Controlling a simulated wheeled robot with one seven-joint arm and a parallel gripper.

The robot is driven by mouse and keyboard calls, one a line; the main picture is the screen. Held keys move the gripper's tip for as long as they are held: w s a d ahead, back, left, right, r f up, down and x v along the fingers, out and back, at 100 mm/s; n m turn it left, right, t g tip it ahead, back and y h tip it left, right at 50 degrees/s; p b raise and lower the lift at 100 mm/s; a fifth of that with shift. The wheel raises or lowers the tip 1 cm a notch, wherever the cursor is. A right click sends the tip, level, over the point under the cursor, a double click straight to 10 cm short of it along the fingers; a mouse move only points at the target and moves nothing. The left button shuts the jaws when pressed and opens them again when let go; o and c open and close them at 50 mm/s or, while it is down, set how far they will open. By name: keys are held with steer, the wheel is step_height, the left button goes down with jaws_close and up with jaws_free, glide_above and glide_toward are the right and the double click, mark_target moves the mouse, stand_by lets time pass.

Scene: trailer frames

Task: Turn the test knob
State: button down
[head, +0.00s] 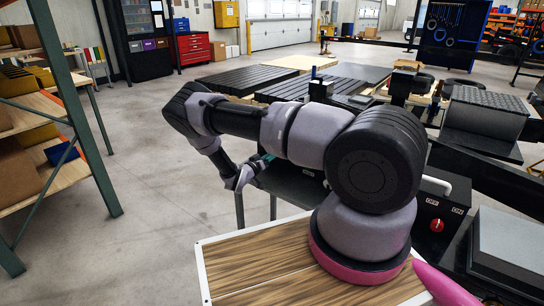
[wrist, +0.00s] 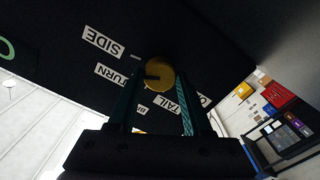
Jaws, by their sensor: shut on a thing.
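The test knob (wrist: 158,72) is a round brass-yellow knob with a dark pointer mark, on a dark panel (wrist: 215,45) in the wrist view. White labels around it read SIDE, TURN and TAIL, with others partly covered. The pointer mark lies toward the left in the picture. My gripper (wrist: 157,88) has teal fingers, one on each side of the knob, shut on it. In the head view my gripper (head: 265,159) is beyond the bend of my arm, beside a dark stand; the knob is hidden there.
A dark box with a red switch (head: 437,225) marked OFF and ON is at the right of the head view. A shelf rack (head: 93,120) stands at left. Open concrete floor (head: 160,190) lies between the rack and my arm.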

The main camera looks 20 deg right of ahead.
steer(key=shift+m, duration=0.3)
stand_by(0.4)
steer(key=shift+c, duration=1.6)
jaws_free()
steer(key=v, duration=1)
steer(key=shift+s+a, duration=0.25)
steer(key=shift+a, duration=0.1)
